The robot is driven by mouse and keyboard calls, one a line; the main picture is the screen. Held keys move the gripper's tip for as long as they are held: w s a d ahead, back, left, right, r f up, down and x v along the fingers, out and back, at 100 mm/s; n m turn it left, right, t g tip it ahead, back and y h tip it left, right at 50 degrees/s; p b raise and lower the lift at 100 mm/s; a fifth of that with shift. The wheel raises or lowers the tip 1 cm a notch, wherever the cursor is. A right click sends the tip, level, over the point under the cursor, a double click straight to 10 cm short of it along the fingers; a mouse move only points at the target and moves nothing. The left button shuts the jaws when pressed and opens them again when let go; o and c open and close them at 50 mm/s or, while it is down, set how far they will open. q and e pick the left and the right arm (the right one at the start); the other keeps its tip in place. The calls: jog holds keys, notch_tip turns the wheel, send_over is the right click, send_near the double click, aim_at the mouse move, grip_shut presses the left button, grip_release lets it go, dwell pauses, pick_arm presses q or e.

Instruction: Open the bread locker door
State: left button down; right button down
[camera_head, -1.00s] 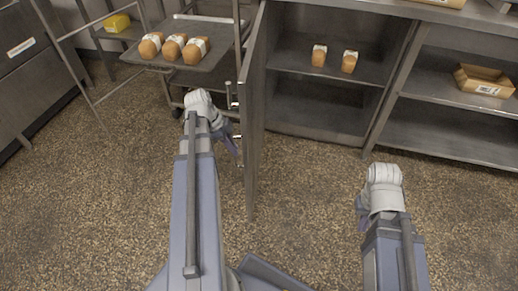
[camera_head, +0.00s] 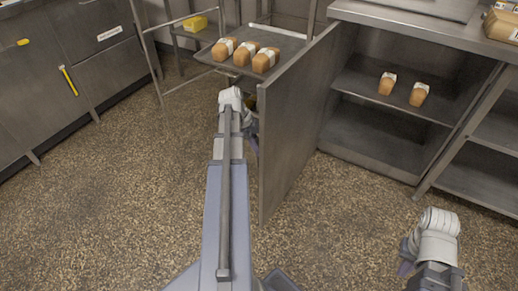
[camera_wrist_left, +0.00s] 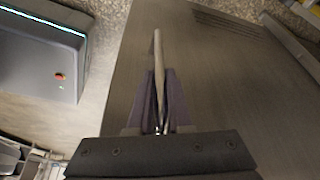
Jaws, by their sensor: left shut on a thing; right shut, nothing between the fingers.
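The bread locker door (camera_head: 291,125) is a grey metal panel standing wide open, its inner face toward me in the head view. The bread locker (camera_head: 375,155) behind it shows two shelves, with two wrapped loaves (camera_head: 402,90) on the upper one. My left arm reaches to the door's outer side, where the panel partly hides the gripper. In the left wrist view my left gripper (camera_wrist_left: 159,90) is shut on the door's bar handle (camera_wrist_left: 157,48), against the door's outer face. My right gripper (camera_head: 406,262) is shut and empty at the lower right, away from the door.
A rack tray (camera_head: 285,42) with three wrapped loaves (camera_head: 246,53) stands just left of the door. Steel cabinets (camera_head: 85,60) line the left wall. An open shelf unit (camera_head: 497,130) adjoins the locker. The speckled floor (camera_head: 120,190) is clear at left.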

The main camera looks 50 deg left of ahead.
pick_arm(q)
jog(key=c, duration=0.8)
grip_release()
jog(key=shift+s, duration=0.1)
jog(key=shift+c, duration=0.2)
jog(key=p+v, duration=0.7)
jog(key=shift+r, duration=0.4)
jog(key=shift+a, duration=0.1)
jog(key=shift+s, duration=0.1)
